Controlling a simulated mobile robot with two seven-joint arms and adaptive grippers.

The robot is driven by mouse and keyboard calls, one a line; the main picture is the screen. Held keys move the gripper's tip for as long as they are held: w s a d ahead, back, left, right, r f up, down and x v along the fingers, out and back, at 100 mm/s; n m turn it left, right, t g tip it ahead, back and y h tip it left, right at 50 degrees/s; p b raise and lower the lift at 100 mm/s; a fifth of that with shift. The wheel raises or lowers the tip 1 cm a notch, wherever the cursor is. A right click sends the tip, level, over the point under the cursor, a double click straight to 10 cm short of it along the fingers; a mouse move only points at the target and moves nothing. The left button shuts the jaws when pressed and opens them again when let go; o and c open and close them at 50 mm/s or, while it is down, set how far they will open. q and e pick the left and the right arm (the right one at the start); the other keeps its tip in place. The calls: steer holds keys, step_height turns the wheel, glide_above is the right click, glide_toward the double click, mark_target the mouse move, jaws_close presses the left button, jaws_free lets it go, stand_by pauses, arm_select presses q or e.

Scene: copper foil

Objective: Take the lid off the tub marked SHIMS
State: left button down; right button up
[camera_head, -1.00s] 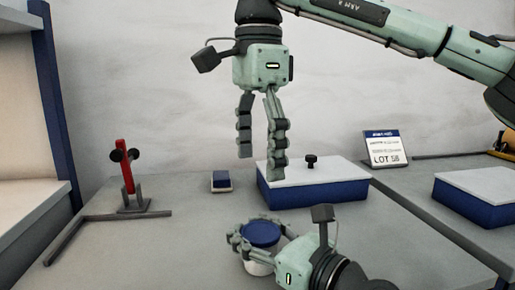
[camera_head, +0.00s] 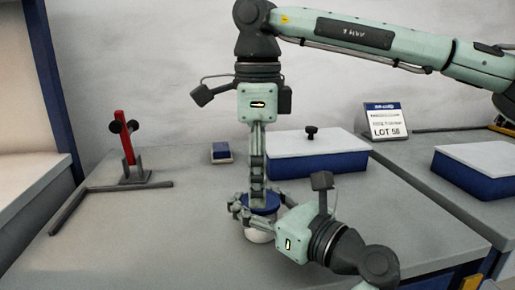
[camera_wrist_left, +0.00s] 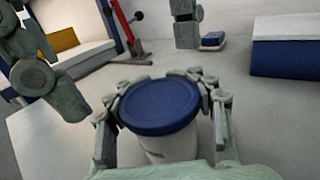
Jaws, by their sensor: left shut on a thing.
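The white tub (camera_head: 260,236) with a blue lid (camera_head: 264,204) stands on the bench. In the left wrist view its white wall (camera_wrist_left: 172,148) bears dark marks too small to read, and the lid (camera_wrist_left: 158,104) is seated on top. My left gripper (camera_head: 240,209) is low beside the tub, shut on its body with fingers around both sides below the lid. My right gripper (camera_head: 258,189) points straight down over the lid. Its two fingers stand wide apart in the left wrist view, one at the left edge, one at the top. Whether they touch the lid is unclear.
A blue box with a white lid and black knob (camera_head: 317,155) stands behind the tub. A small blue block (camera_head: 221,153), a red stand (camera_head: 127,150) and a LOT 58 sign (camera_head: 386,121) are farther back. Another blue box (camera_head: 478,172) is right.

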steer(key=shift+f, duration=0.95)
arm_select(q)
steer(key=shift+s+r, duration=0.15)
steer(key=shift+s, duration=0.05)
arm_select(e)
steer(key=shift+f, duration=0.1)
steer(key=c, duration=1.6)
arm_select(q)
steer(key=shift+w, duration=0.15)
arm_select(e)
steer(key=o, duration=1.6)
step_height(320, 180, up, 12)
